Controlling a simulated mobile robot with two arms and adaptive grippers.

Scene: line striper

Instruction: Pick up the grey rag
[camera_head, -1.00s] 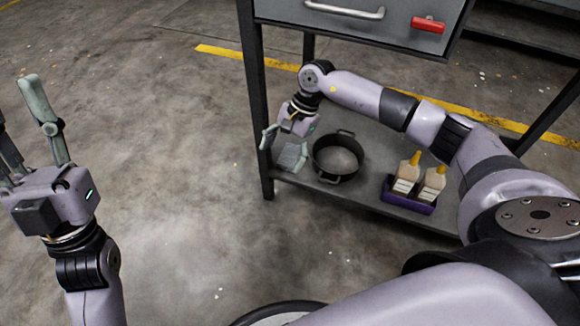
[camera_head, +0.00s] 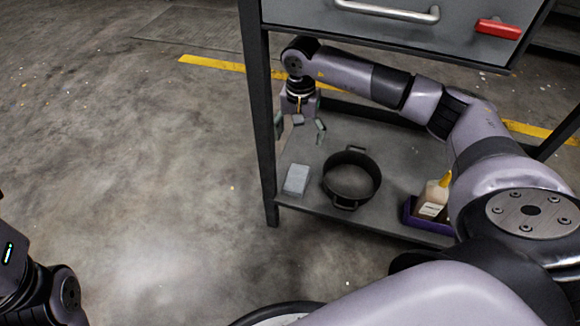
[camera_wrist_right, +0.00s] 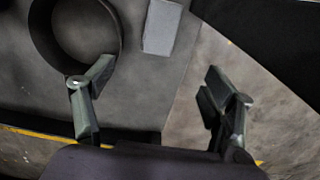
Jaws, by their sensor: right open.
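The grey rag (camera_head: 297,179) is a small, flat, light-grey block shape lying on the lower shelf near its left front corner. It also shows at the top of the right wrist view (camera_wrist_right: 162,27). My right gripper (camera_head: 300,127) is open and empty, farther back than the rag and apart from it. In the right wrist view its two fingers (camera_wrist_right: 158,78) are spread wide, with the rag beyond the tips. Only part of my left gripper's body (camera_head: 8,252) shows at the left edge; its fingers are out of the picture.
A black round pan (camera_head: 351,194) stands just right of the rag. A purple tray (camera_head: 430,232) with a yellow-capped bottle (camera_head: 434,198) is farther right. A table leg (camera_head: 262,130) rises close to the left, and a drawer unit (camera_head: 385,32) hangs above.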

